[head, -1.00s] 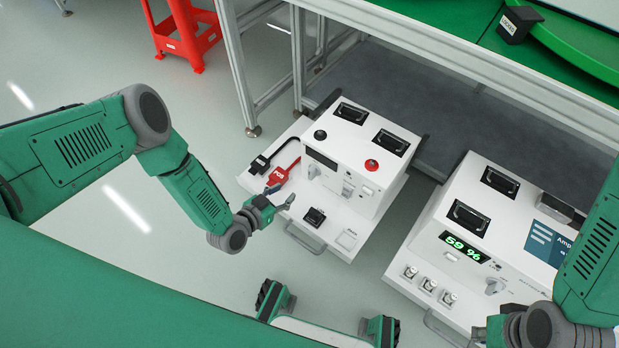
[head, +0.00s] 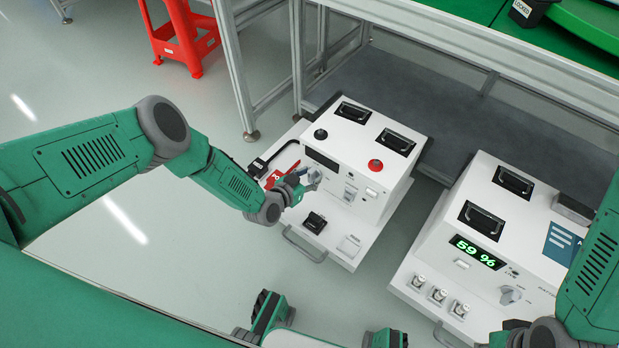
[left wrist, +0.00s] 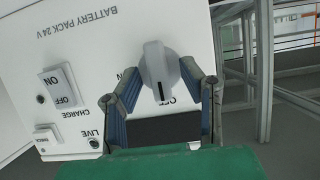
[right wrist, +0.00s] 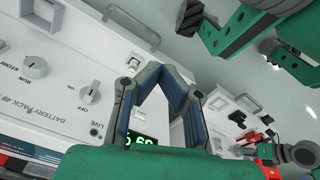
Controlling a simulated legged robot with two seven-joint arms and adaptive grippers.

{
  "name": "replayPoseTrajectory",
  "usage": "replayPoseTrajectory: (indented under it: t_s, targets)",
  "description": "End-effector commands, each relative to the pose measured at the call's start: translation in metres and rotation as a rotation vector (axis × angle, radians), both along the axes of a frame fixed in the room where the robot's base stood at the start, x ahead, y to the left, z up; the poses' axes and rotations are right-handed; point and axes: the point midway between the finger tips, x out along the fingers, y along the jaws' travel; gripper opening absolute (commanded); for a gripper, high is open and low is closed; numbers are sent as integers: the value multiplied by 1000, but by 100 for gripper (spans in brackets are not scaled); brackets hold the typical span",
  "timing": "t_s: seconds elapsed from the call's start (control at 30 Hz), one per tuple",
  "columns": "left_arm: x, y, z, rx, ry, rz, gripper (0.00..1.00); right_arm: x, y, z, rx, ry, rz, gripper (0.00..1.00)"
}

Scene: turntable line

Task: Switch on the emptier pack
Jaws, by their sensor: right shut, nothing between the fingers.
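The left white pack (head: 345,150) has a dark display (head: 322,158); the left wrist view reads "BATTERY PACK 24 V". My left gripper (head: 312,180) is at the left pack's front. In the left wrist view its fingers are apart, one on each side of the grey knob (left wrist: 160,72), beside an OFF mark. My right gripper (right wrist: 152,72) is shut and empty above the right pack, whose OFF-marked knob (right wrist: 90,92) shows in the right wrist view.
A red plug (head: 283,168) and black connector (head: 257,167) lie on the left pack's ledge. A charge rocker switch (left wrist: 58,86) is beside the left knob. A metal-framed table (head: 235,80) stands behind, a red stand (head: 183,40) at the back left. The left floor is clear.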

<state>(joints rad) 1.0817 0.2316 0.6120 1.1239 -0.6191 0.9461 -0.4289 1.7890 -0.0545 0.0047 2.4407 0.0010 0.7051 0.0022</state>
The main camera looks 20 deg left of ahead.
Motion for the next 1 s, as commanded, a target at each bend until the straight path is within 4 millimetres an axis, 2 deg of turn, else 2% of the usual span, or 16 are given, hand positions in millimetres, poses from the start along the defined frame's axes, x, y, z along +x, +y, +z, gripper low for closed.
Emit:
replayPoseTrajectory:
  t_s: [0.17, 0.2, 0.27, 0.67, 1.0]
  targets:
    - [0, 0, 1, 0, 0, 0, 35, 0, 0, 1, 0, 0, 0, 0]
    - [0, 0, 1, 0, 0, 0, 21, 0, 0, 1, 0, 0, 0, 0]
    - [0, 0, 1, 0, 0, 0, 0, 0, 0, 1, 0, 0, 0, 0]
    - [0, -1, 1, 31, -12, -1, 0, 0, 0, 2, 0, 0, 0, 0]
    - [-1, -4, 1, 229, -84, -3, 0, 0, 0, 10, 0, 0, 0, 0]
